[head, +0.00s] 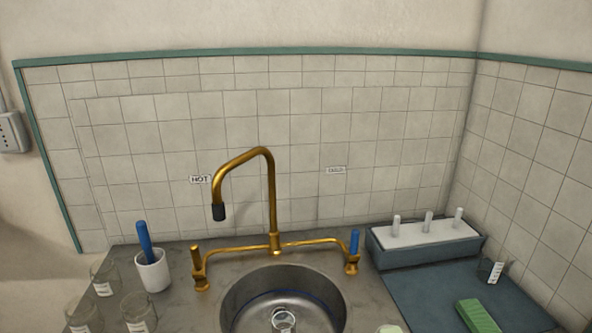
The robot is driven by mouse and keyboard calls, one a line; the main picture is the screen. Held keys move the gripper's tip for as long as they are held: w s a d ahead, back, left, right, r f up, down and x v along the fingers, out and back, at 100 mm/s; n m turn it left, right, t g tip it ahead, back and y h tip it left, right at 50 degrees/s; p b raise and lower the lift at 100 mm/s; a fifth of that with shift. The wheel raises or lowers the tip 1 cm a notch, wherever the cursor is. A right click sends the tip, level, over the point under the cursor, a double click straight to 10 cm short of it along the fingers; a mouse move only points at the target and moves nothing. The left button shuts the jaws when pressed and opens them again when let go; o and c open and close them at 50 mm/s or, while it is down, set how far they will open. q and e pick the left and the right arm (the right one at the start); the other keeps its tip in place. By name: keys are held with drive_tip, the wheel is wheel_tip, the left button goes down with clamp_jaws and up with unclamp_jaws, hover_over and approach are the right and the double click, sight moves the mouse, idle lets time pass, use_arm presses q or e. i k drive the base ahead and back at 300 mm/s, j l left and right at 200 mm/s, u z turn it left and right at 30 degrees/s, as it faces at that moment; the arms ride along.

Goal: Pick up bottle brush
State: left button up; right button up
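A blue handle (144,238), which looks like that of the bottle brush, sticks up out of a white cup (152,274) on the counter, left of the sink. It leans slightly to the left, and its lower end is hidden inside the cup. Neither of my grippers is in view.
Several labelled glass beakers (139,312) stand near the cup. A brass tap (273,205) rises behind the steel sink (328,300), which holds a small glass (283,321). At right are a rack with white pegs (425,255), a green sponge-like block (477,316) and another beaker (488,270).

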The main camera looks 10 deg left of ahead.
sight(141, 226)
drive_tip(key=u, duration=1.25)
